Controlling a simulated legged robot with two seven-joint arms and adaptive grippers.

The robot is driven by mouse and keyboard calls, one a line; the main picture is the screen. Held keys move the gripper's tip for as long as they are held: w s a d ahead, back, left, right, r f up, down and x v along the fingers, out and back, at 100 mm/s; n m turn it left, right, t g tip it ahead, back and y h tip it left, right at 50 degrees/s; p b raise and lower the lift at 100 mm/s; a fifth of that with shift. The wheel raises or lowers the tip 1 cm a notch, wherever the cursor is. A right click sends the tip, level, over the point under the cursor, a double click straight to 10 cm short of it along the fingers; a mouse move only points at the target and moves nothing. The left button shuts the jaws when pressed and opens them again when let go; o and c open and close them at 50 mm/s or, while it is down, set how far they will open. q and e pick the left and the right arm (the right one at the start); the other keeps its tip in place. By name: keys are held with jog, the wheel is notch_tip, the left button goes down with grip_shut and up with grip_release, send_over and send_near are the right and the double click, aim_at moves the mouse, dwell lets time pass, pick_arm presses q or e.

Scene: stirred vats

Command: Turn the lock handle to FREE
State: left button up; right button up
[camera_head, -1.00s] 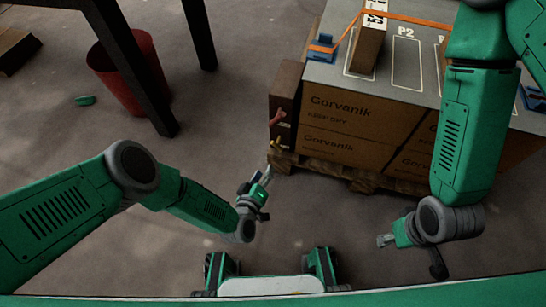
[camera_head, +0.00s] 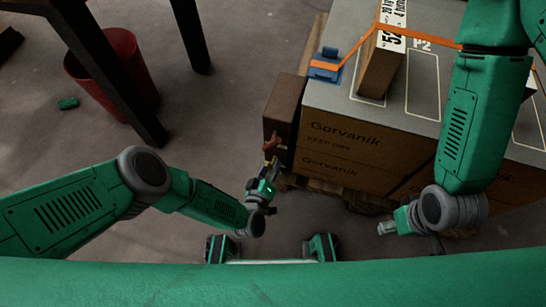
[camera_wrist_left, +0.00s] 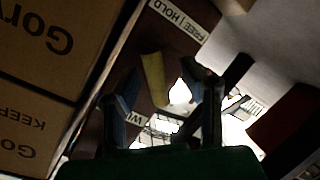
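A dark brown box (camera_head: 285,108) stands at the left side of the carton stack. A yellow lever, which I take for the lock handle (camera_wrist_left: 154,80), sticks out from its dark panel in the left wrist view. A "FREE | HOLD" label (camera_wrist_left: 180,22) is beside it, appearing upside down. My left gripper (camera_head: 270,170) is at the box's lower front. In the left wrist view its fingers (camera_wrist_left: 157,92) are apart, with the lever between or just beyond them; contact is unclear. Which label side the lever points to is unclear. My right gripper (camera_head: 387,228) hangs low before the stack, its fingers too small to read.
A red handle (camera_head: 271,144) sticks out above my left gripper. "Gorvanik" cartons (camera_head: 345,138) stand on a pallet (camera_head: 365,200), with an orange strap (camera_head: 420,36) on top. A red bin (camera_head: 90,75) and dark table leg stand left. Floor between is clear.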

pick_arm(q)
jog(key=shift+d, duration=0.3)
pick_arm(e)
jog(key=shift+w+d+f, duration=0.1)
jog(key=shift+d, duration=0.2)
pick_arm(q)
grip_shut()
jog(key=shift+a, duration=0.15)
pick_arm(e)
jog(key=shift+a, duration=0.1)
pick_arm(q)
jog(key=shift+a+f, duration=0.1)
